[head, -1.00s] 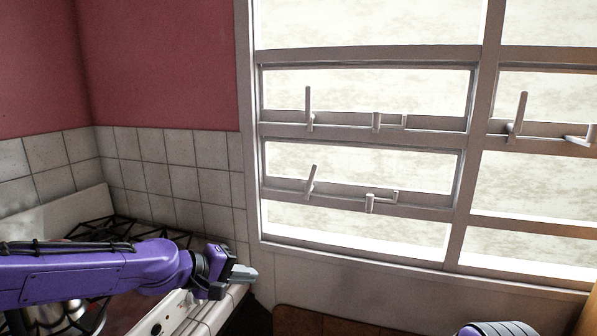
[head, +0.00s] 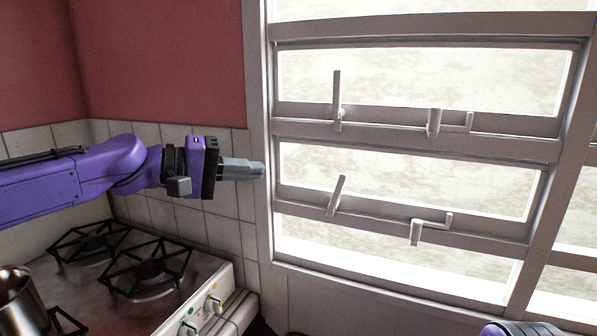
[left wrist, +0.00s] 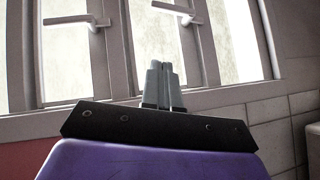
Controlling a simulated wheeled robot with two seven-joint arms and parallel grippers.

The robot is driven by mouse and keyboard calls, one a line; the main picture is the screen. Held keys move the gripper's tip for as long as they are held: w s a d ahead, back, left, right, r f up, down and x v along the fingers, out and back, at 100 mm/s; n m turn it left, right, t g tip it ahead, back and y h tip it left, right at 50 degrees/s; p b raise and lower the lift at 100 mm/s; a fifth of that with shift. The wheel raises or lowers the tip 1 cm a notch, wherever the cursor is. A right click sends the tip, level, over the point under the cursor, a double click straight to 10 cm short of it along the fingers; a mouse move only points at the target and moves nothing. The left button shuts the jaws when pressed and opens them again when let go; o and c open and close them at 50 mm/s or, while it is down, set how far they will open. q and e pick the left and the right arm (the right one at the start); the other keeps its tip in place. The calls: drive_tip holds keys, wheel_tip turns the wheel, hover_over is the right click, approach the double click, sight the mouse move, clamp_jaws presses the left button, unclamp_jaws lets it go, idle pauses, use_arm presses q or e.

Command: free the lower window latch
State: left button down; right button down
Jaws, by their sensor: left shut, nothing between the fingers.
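The lower window sash (head: 300,193) carries a tilted grey lever (head: 337,195) near its left end. An L-shaped grey fitting (head: 430,225) sits further right on the same rail. I cannot tell from its looks which of them is called the latch. My left gripper (head: 262,170) is shut and empty, pointing right at the window's left frame post, left of the lever and apart from it. In the left wrist view the shut fingers (left wrist: 164,84) point towards the window, where two grey fittings show, one at upper left (left wrist: 78,20) and one at top middle (left wrist: 175,11). My right gripper is out of view.
The upper sash has its own upright lever (head: 337,100) and fitting (head: 450,121). A stove (head: 150,295) with black grates and a metal pot (head: 20,300) stand below left. A tiled wall (head: 225,220) lies behind my left arm. Space before the window looks clear.

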use_arm(q)
drive_tip(key=d, duration=0.3)
drive_tip(key=p, duration=0.3)
approach(336, 197)
drive_tip(key=w+d+r, duration=0.2)
drive_tip(key=w+d, duration=0.2)
drive_tip(key=d, duration=0.1)
drive_tip(key=shift+w+d+f, duration=0.1)
drive_tip(key=shift+d+f, duration=0.05)
drive_tip(key=shift+f, duration=0.05)
